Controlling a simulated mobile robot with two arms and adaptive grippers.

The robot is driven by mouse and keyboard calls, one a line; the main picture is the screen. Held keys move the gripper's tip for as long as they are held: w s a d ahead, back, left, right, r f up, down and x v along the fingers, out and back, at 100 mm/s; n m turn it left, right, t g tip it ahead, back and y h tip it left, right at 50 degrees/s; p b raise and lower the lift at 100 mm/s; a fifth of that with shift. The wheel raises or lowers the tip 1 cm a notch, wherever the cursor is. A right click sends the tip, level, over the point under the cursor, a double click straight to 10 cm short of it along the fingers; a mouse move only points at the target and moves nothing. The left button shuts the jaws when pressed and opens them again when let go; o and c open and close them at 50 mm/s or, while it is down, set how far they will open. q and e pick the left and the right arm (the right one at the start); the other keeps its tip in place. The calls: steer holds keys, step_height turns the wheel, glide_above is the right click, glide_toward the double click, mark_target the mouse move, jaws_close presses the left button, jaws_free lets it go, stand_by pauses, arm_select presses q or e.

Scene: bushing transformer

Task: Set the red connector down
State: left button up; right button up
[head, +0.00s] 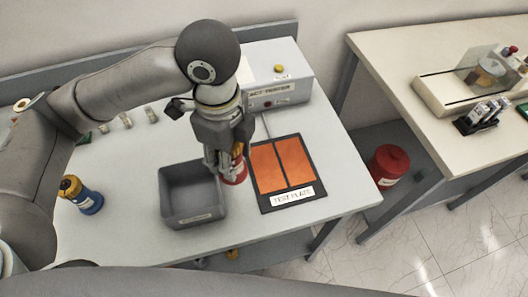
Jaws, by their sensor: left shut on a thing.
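My left gripper (230,165) points down between the grey bin and the test plate. It is shut on the red connector (235,176), a red piece with a yellow-orange part (238,150) above it. The gripper's fingers hide part of the connector. I cannot tell whether its underside touches the table or hangs just above it. The test plate (263,204), a dark board with two orange pads, lies close to the right of the connector. My right gripper is not in view.
A grey open bin (165,200) stands left of the gripper and looks empty. A white tester box (290,62) stands behind. A blue and yellow connector (84,196) is at the left. Several small parts (127,121) lie farther back. Another table (410,65) is at right, with a red canister (389,162) beneath.

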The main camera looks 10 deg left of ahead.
arm_select(q)
steer(key=shift+r+m, duration=0.2)
steer(key=shift+m, duration=0.2)
steer(key=w+d+f+p, duration=0.1)
steer(key=w+d+f, duration=0.3)
steer(key=w+f, duration=0.1)
steer(key=w+d+f+p, duration=0.2)
steer(key=w+d+f, duration=0.2)
steer(key=w+d, duration=0.1)
steer(key=shift+w+d+f, duration=0.15)
steer(key=shift+d+f, duration=0.1)
steer(key=shift+f, duration=0.1)
step_height(320, 180, down, 3)
steer(key=shift+p, duration=0.7)
steer(key=shift+f, duration=0.15)
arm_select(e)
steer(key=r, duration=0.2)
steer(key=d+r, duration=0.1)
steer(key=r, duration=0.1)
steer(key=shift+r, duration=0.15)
arm_select(q)
steer(key=o, duration=1.3)
steer(key=shift+f, duration=0.15)
steer(key=shift+c, duration=0.2)
